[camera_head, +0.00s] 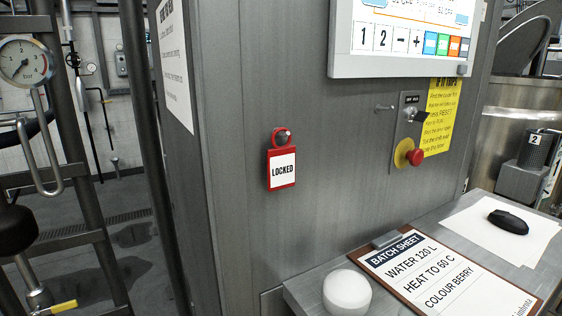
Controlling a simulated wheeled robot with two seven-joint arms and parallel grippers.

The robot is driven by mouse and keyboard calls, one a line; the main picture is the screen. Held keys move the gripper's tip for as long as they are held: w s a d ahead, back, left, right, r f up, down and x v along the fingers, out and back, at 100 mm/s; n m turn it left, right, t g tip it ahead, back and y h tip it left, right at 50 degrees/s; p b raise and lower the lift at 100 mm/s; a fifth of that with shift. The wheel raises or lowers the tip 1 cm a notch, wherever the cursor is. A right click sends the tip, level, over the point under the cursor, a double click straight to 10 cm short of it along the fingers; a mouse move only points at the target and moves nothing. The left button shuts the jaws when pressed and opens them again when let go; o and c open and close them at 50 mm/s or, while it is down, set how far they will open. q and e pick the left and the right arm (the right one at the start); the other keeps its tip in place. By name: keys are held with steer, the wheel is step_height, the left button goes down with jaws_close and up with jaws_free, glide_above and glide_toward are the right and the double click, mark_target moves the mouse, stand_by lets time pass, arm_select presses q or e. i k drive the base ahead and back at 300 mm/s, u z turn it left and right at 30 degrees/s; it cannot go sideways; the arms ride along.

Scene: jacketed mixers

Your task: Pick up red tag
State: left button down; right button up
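The red tag (282,165) hangs on the grey front of the metal cabinet (240,200), left of the middle of the head view. It has a red frame, a white face reading "LOCKED" and a red loop at the top. The loop sits around a small round knob or peg (282,137) on the cabinet. The tag hangs upright and nothing covers it. Neither of my grippers is in view.
A shelf (310,292) juts out at lower right, with a white round object (347,291), a batch sheet clipboard (447,276) and a black object (508,221). Right of the tag are a switch (416,116), a red button (415,157) and a screen (345,62). Pipework stands at left.

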mark_target(280, 160)
steer(key=u, duration=1.65)
steer(key=k, duration=1.5)
steer(key=z, duration=1.2)
steer(key=i, duration=1)
steer(key=u, duration=0.05)
